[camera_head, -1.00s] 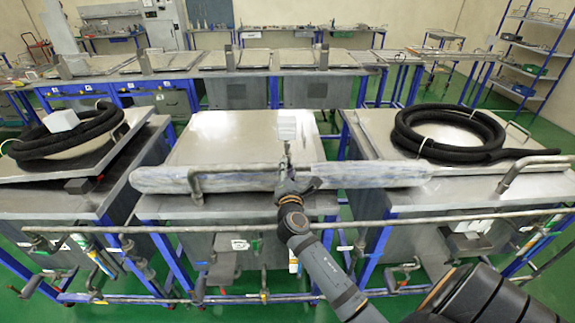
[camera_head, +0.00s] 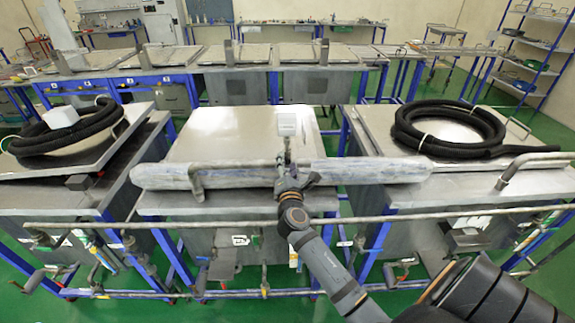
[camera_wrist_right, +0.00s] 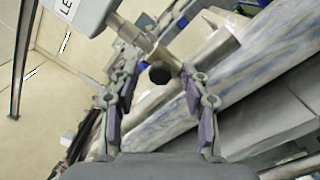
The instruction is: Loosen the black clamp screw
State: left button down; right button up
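The black clamp screw (camera_wrist_right: 160,72) shows as a round dark knob on a metal fitting in the right wrist view. My right gripper (camera_wrist_right: 158,68) is open, with one finger on each side of the knob. Gaps show between the knob and both fingers. In the head view my right gripper (camera_head: 294,172) is at the padded bar, just below a white box (camera_head: 287,124) on a thin post. The screw cannot be made out there. The white box (camera_wrist_right: 85,12), with part of a printed label, also shows in the wrist view. My left gripper is not in view.
A long wrapped bar (camera_head: 375,171) lies across the front of the middle metal lid (camera_head: 220,135). A pipe rail (camera_head: 420,216) runs in front of the stations. Black coiled hoses (camera_head: 448,150) lie on the side lids. The middle lid's top is mostly clear.

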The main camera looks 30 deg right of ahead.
jog(key=v, duration=1.2)
